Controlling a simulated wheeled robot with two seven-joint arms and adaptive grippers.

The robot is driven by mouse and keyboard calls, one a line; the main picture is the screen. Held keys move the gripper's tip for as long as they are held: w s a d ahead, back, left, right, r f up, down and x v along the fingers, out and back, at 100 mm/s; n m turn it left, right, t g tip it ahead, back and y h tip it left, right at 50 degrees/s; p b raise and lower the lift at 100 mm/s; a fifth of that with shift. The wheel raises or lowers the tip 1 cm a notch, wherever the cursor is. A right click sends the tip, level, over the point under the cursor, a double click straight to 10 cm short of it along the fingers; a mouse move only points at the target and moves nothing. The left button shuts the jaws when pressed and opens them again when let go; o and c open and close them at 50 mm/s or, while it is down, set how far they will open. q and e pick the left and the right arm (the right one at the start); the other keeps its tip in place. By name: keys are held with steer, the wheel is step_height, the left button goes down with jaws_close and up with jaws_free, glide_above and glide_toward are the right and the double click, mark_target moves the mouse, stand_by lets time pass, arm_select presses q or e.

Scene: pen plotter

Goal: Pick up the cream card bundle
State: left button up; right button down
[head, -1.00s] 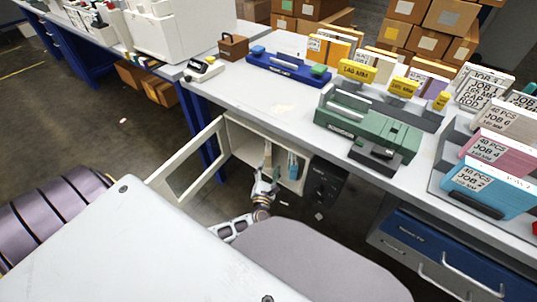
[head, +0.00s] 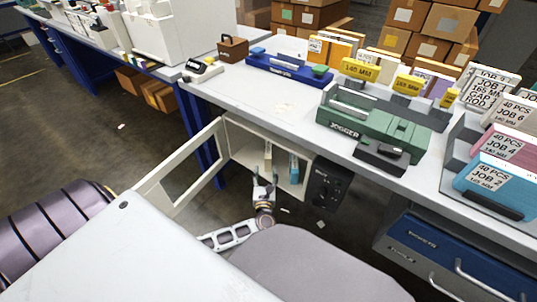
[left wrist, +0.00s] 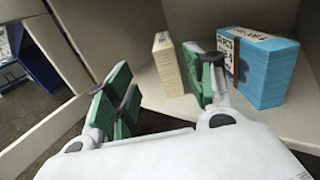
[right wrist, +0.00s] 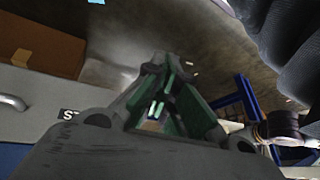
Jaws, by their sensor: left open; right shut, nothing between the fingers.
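The cream card bundle (left wrist: 168,65) stands upright on the floor of an open cabinet in the left wrist view. It also shows inside the cabinet in the head view (head: 267,157). My left gripper (left wrist: 160,88) is open and empty at the cabinet mouth, with the bundle beyond its fingers, between them in the picture and apart from them. The left gripper shows just below the bundle in the head view (head: 264,181). My right gripper (right wrist: 160,92) is shut and empty, away from the cabinet; it does not show in the head view.
A blue card bundle (left wrist: 268,68) stands right of the cream one, close to my left gripper's right finger. The cabinet's framed door (head: 180,172) hangs open to the left. A dark control box (head: 326,186) is right of the opening. The bench top (head: 275,106) lies above.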

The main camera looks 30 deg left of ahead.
mark_target(266, 161)
arm_select(q)
steer(key=shift+w+a, duration=0.1)
arm_select(e)
steer(key=shift+f, duration=0.1)
arm_select(q)
steer(key=shift+b+x, duration=0.85)
steer(key=shift+x, duration=2.55)
steer(key=shift+w+a, duration=0.15)
steer(key=shift+w, duration=0.15)
steer(key=shift+w+a, duration=0.2)
steer(key=shift+w, duration=0.15)
arm_select(e)
steer(key=shift+t+y, duration=0.3)
steer(key=shift+t, duration=0.1)
steer(key=shift+a+f, duration=0.2)
steer(key=shift+f, duration=0.55)
steer(key=shift+a+f, duration=0.15)
steer(key=shift+f, duration=0.6)
steer(key=shift+a+f, duration=0.2)
steer(key=shift+f, duration=0.55)
steer(key=shift+w+r, duration=0.15)
arm_select(q)
steer(key=shift+w, duration=0.1)
